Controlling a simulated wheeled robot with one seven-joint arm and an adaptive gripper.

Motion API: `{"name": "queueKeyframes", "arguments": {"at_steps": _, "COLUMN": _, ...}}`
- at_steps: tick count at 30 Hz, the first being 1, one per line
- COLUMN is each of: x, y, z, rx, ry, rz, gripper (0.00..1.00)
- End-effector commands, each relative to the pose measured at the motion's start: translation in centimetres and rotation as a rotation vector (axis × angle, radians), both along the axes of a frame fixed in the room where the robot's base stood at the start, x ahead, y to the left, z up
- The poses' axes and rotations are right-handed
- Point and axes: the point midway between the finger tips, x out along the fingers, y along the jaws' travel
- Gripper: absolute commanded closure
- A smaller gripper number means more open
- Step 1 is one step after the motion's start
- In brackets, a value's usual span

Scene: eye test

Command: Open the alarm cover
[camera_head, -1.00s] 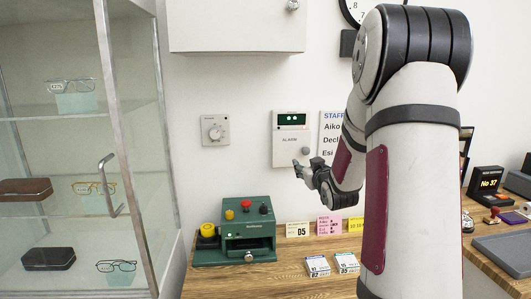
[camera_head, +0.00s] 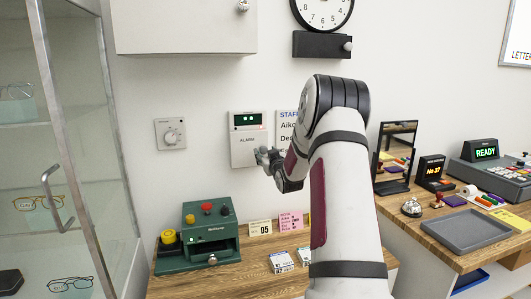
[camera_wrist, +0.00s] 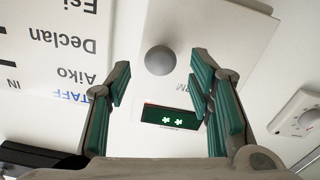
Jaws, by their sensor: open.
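The white alarm panel (camera_head: 241,148) is on the wall, with a dark green display on top and its cover flush below, apparently closed. In the wrist view, where things appear upside down, the cover (camera_wrist: 215,35) carries a round grey knob (camera_wrist: 159,60). My gripper (camera_head: 262,156) is in front of the panel's lower right and hides the knob in the head view. In the wrist view my gripper (camera_wrist: 161,74) is open, with its green-padded fingers apart on either side of the knob. I see no contact with the knob.
A wall dial (camera_head: 171,133) is left of the panel and a staff notice (camera_head: 286,124) close on its right. Below, a green machine (camera_head: 211,240) and small cards stand on the wooden counter (camera_head: 245,284). A white cabinet (camera_head: 185,25) hangs above; a glass case is at left.

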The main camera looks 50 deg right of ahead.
Motion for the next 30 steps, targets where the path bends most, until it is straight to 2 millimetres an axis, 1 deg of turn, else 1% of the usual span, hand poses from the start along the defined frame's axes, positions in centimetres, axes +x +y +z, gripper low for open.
{"name": "queueKeyframes", "arguments": {"at_steps": 3, "x": 1.0, "y": -0.6, "z": 0.0, "rx": -0.001, "ry": -0.001, "rz": 0.000, "gripper": 0.52}}
{"name": "queueKeyframes", "arguments": {"at_steps": 6, "x": 1.5, "y": -0.9, "z": 0.0, "rx": 0.000, "ry": 0.000, "rz": 0.001, "gripper": 0.52}}
{"name": "queueKeyframes", "arguments": {"at_steps": 15, "x": 1.7, "y": -1.0, "z": 0.0, "rx": 0.000, "ry": 0.000, "rz": 0.001, "gripper": 0.52}}
{"name": "queueKeyframes", "arguments": {"at_steps": 16, "x": 1.6, "y": -1.0, "z": 0.0, "rx": 0.000, "ry": 0.000, "rz": 0.001, "gripper": 0.54}}
{"name": "queueKeyframes", "arguments": {"at_steps": 17, "x": 1.7, "y": -1.0, "z": 0.0, "rx": 0.000, "ry": 0.000, "rz": 0.001, "gripper": 0.61}}
{"name": "queueKeyframes", "arguments": {"at_steps": 18, "x": 1.6, "y": -1.0, "z": 0.0, "rx": 0.000, "ry": 0.000, "rz": 0.001, "gripper": 0.70}}
{"name": "queueKeyframes", "arguments": {"at_steps": 20, "x": 1.6, "y": -1.0, "z": 0.0, "rx": 0.000, "ry": 0.000, "rz": 0.000, "gripper": 0.84}}
{"name": "queueKeyframes", "arguments": {"at_steps": 21, "x": 1.6, "y": -1.0, "z": 0.0, "rx": 0.000, "ry": 0.000, "rz": 0.000, "gripper": 0.93}}
{"name": "queueKeyframes", "arguments": {"at_steps": 22, "x": 1.6, "y": -1.0, "z": 0.0, "rx": 0.000, "ry": 0.000, "rz": 0.001, "gripper": 1.00}}
{"name": "queueKeyframes", "arguments": {"at_steps": 30, "x": 1.6, "y": -0.8, "z": 0.0, "rx": 0.000, "ry": 0.000, "rz": -0.005, "gripper": 1.00}}
